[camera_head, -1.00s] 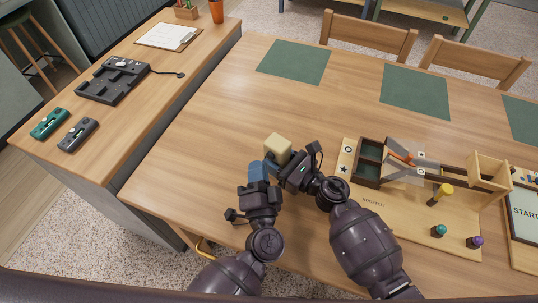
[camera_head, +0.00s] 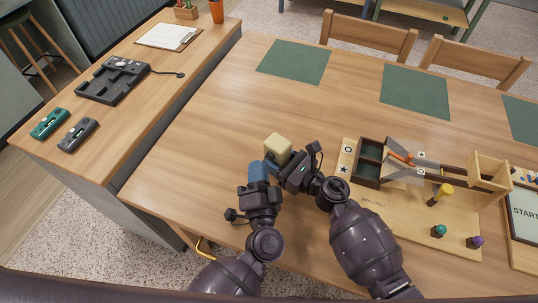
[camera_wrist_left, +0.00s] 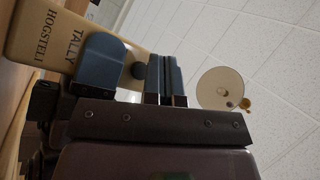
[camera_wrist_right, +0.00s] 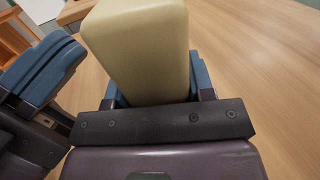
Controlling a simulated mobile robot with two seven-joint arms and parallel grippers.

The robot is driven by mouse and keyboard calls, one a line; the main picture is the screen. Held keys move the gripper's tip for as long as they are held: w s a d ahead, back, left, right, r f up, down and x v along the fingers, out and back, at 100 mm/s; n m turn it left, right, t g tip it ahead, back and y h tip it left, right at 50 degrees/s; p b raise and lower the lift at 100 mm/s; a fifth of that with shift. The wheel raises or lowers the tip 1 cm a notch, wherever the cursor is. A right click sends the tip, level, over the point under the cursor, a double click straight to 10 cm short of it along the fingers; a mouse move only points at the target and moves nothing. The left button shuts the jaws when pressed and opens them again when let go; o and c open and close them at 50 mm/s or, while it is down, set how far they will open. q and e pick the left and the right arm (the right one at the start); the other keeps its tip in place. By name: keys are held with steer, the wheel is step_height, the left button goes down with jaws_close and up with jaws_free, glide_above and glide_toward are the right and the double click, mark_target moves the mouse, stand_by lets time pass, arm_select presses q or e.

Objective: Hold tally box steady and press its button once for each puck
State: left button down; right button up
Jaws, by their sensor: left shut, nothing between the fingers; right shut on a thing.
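The tally box (camera_head: 278,145) is a cream block held above the near part of the table. In the left wrist view it (camera_wrist_left: 60,30) shows the lettering TALLY and HOGSTELI and a dark round button (camera_wrist_left: 139,71). My right gripper (camera_head: 277,161) is shut on the box, with its blue fingers on either side, also seen in the right wrist view. My left gripper (camera_head: 259,171) is shut and empty. Its fingertips (camera_wrist_left: 166,74) are beside the button; I cannot tell whether they touch it. I cannot make out any pucks for certain.
A wooden game board (camera_head: 380,210) with a dark divided tray and yellow, green and purple pegs is right of my right arm. A START sign (camera_head: 525,212) is at the far right. Green mats (camera_head: 295,62) lie at the back. The table's left middle is clear.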

arm_select(q)
steer(key=shift+w, duration=0.1)
stand_by(0.6)
steer(key=shift+w+d, duration=0.25)
steer(key=shift+w+d, duration=0.45)
steer(key=shift+w, duration=0.2)
stand_by(1.6)
steer(key=shift+s+a, duration=0.1)
steer(key=shift+s+a, duration=0.6)
steer(key=shift+s, duration=0.25)
steer(key=shift+s+a, duration=0.75)
steer(key=shift+s, duration=0.3)
steer(key=shift+s+a, duration=0.7)
steer(key=shift+s, duration=0.3)
stand_by(1.2)
steer(key=shift+s+a, duration=0.6)
steer(key=shift+s, duration=0.2)
steer(key=shift+s+a, duration=0.55)
steer(key=shift+s, duration=0.25)
